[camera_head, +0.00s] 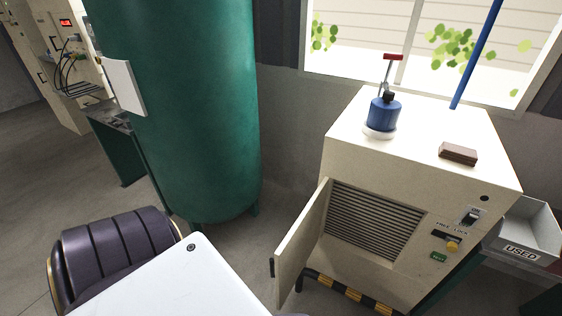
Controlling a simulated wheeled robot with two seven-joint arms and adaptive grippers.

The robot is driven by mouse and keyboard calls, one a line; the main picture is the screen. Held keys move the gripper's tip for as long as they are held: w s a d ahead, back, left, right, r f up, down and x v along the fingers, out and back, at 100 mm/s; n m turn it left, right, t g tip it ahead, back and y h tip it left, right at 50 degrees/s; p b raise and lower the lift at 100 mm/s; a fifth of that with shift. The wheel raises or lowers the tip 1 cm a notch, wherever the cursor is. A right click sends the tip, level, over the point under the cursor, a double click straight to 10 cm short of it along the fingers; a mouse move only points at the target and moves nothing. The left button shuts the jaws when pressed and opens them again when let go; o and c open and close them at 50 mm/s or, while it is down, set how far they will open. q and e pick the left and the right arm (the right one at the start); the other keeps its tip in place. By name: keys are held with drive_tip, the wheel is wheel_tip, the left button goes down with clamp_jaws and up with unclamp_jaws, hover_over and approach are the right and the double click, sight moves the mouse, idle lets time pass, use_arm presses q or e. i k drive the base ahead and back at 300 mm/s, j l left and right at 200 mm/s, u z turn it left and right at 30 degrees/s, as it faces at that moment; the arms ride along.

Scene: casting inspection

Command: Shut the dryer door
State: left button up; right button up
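The dryer (345,155) is a cream cabinet on the right side of the view, below the window. Its door (301,246) is hinged at the left edge of the front and stands open, swung out toward me. A dark handle or latch shows on the door's free edge. The open door exposes a slatted grille (375,222). Neither of my grippers is in view.
A blue device with a red handle (382,112) and a brown block (458,153) sit on the dryer top. Controls (453,246) are on its front right. A grey bin marked USED (530,228) stands right. A green tank (195,110) stands left of the dryer.

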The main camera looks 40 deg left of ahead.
sight(293, 254)
drive_tip(key=k+j, duration=0.15)
drive_tip(key=j, duration=0.15)
drive_tip(key=k+j, duration=0.15)
drive_tip(key=j, duration=0.15)
drive_tip(key=k+j, duration=0.1)
drive_tip(key=j, duration=1.1)
